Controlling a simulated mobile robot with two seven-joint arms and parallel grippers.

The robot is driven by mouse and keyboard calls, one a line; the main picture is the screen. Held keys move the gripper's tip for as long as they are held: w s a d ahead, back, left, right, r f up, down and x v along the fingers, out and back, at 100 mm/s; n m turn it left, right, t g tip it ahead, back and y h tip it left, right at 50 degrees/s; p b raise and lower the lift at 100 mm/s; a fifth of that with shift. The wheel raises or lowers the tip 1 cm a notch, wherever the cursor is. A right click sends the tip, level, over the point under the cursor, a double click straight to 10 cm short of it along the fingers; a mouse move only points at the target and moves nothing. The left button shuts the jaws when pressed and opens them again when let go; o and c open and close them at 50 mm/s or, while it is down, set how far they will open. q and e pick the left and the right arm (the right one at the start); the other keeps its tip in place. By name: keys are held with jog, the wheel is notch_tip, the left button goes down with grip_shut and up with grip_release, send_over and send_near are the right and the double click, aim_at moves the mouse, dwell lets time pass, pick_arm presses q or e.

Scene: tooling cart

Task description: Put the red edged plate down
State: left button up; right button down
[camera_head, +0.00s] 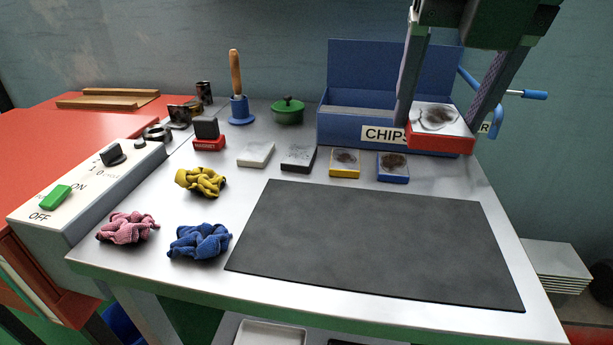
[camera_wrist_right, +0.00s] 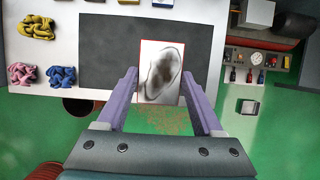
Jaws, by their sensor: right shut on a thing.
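The red edged plate (camera_head: 440,140) is a small block with red sides and a pale top bearing dark smudges. My right gripper (camera_head: 437,122) is shut on it and holds it in the air at the upper right of the head view, in front of the blue CHIPS box. In the right wrist view the plate (camera_wrist_right: 161,72) sits between the two fingers of the gripper (camera_wrist_right: 162,100), with its smudged face showing. The plate hides part of the box's lettering. My left gripper is not in view.
Plates with white, black, yellow (camera_head: 345,163) and blue (camera_head: 393,167) edges stand in a row. A bare dark mat (camera_head: 375,240) lies in front. Yellow, pink and blue cloths (camera_head: 200,241) lie left. The blue box (camera_head: 345,130) stands behind; a green pot (camera_head: 288,111) is beside it.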

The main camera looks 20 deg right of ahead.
jog(key=b, duration=0.3)
send_over(401, 250)
jog(key=s, duration=0.1)
jog(key=f, duration=1.2)
jog(key=shift+a+f, duration=0.2)
jog(key=shift+a, duration=0.15)
notch_tip(401, 250, down, 4)
jog(key=shift+s+f+b, duration=0.1)
jog(key=shift+f+b, duration=0.15)
jog(key=shift+b, duration=0.25)
jog(key=shift+f, duration=0.1)
jog(key=shift+f, duration=0.2)
jog(key=shift+c, duration=0.2)
grip_release()
